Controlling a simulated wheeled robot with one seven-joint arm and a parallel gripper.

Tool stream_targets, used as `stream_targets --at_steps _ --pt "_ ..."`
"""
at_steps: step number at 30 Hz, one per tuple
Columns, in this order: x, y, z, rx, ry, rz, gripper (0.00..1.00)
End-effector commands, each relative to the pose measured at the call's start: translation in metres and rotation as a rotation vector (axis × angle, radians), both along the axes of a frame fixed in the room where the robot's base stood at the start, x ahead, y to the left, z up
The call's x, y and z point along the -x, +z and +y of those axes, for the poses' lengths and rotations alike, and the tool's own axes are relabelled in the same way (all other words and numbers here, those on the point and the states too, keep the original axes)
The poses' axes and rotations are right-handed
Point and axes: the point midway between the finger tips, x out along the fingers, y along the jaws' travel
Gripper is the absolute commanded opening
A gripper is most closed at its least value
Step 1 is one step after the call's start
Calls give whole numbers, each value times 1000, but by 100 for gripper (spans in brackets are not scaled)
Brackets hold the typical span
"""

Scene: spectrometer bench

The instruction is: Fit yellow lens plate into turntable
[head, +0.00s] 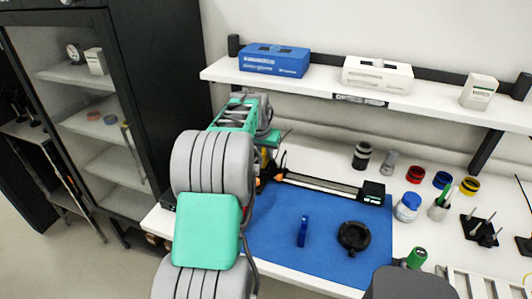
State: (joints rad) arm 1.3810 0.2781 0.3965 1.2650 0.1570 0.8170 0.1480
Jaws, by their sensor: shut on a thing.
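My gripper (270,168) is at the far left of the blue mat, beyond my own arm, which hides most of it. A small patch of yellow shows at the gripper, and I take it for the yellow lens plate (263,156). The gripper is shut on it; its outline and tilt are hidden. A black round piece (353,237), which looks like the turntable, sits on the right half of the mat. The gripper is well apart from it, to the left and farther back.
A small blue upright piece (303,231) stands on the blue mat (275,222) left of the round piece. A rail with a black end block (373,191) lies along the mat's back edge. Jars and a pen cup (439,210) stand to the right. A shelf (420,101) overhangs the back.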

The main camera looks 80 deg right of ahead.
Motion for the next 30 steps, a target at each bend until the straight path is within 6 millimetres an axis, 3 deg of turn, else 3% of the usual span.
stream_targets --at_steps 6,7,16,24,30 --pt "0 0 0 0 0 0 0" --pt "0 0 0 0 0 0 16" --pt "0 0 0 0 0 0 40" --pt "0 2 1 0 0 0 40" --pt "-2 32 13 5 -1 -1 40"
